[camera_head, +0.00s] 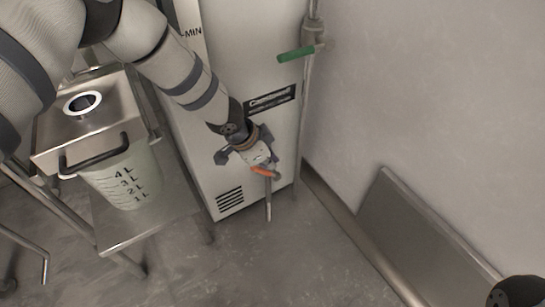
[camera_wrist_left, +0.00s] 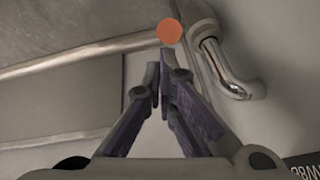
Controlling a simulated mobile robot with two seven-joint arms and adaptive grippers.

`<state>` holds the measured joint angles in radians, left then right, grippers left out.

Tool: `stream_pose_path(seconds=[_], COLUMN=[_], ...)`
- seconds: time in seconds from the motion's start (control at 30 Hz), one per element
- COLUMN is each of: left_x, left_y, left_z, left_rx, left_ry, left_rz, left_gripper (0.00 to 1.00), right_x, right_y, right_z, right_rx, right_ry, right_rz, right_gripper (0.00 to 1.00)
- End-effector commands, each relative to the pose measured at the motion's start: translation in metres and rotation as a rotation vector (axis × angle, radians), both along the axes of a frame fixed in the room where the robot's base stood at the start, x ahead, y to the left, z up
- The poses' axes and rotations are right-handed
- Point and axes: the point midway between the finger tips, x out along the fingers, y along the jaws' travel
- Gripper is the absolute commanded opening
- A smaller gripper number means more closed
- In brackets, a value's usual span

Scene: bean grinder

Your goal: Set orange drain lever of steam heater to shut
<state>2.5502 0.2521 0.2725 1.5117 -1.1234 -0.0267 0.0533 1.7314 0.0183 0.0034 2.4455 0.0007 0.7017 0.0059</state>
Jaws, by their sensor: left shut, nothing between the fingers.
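The white steam heater cabinet (camera_head: 250,50) stands against the wall. Its orange drain lever (camera_head: 262,171) is low at the front, on a small drain pipe (camera_head: 268,205) that points down. My left gripper (camera_head: 262,160) is right at the lever and partly hides the valve. In the left wrist view the lever (camera_wrist_left: 170,31) shows as a round orange end just beyond my left fingertips (camera_wrist_left: 160,65), beside a bent metal pipe (camera_wrist_left: 228,75). The fingers are shut with nothing between them. Whether they touch the lever I cannot tell.
A green lever (camera_head: 296,54) sits on the upright pipe at the cabinet's right edge. A grey panel (camera_head: 425,235) leans on the right wall. Floor in front is clear.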

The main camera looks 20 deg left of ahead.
Motion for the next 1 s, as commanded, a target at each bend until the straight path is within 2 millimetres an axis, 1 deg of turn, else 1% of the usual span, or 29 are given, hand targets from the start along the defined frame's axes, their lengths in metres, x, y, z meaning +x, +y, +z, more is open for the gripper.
stream_pose_path(seconds=[0.23,0.87,1.0], left_x=[0.0,-0.006,-0.009], left_y=[0.0,0.004,0.006], left_z=[0.0,-0.002,-0.004], left_rx=[-0.003,-0.06,-0.086], left_ry=[-0.003,-0.076,-0.109], left_rz=[0.0,-0.001,0.0], left_gripper=[0.0,0.0,0.0], right_x=[0.0,0.005,0.007], right_y=[0.0,-0.001,-0.002], right_z=[0.001,0.015,0.021], right_rx=[0.0,-0.002,-0.003], right_ry=[-0.002,-0.024,-0.033], right_rz=[0.0,-0.002,-0.003], right_gripper=[0.4,0.4,0.4])
